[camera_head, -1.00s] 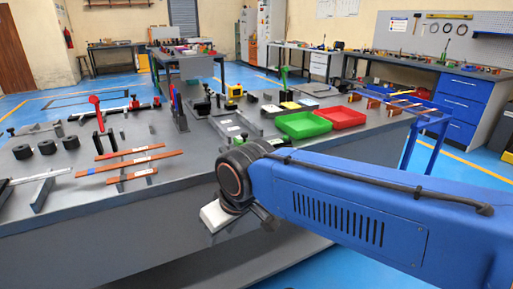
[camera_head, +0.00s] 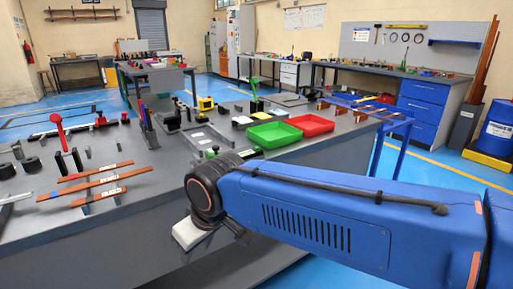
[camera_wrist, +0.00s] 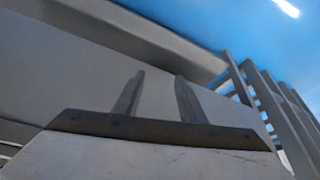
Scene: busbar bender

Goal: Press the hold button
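No button marked as hold can be made out in either view. A small yellow and black box (camera_head: 205,104) stands on the far part of the big grey workbench (camera_head: 120,222); I cannot tell whether it carries the button. My gripper's white body (camera_head: 188,234) shows in the head view at the bench's near edge, with its fingers hidden. In the wrist view my gripper (camera_wrist: 157,76) has two fingers standing apart, with nothing between them. Beyond them are plain grey surfaces and blue floor.
A green tray (camera_head: 274,135) and a red tray (camera_head: 311,125) lie on the bench. Copper bars (camera_head: 98,180), a red-knobbed lever (camera_head: 57,125) and black cylinders (camera_head: 32,165) are at left. A blue frame (camera_head: 379,148) stands at the bench's right end.

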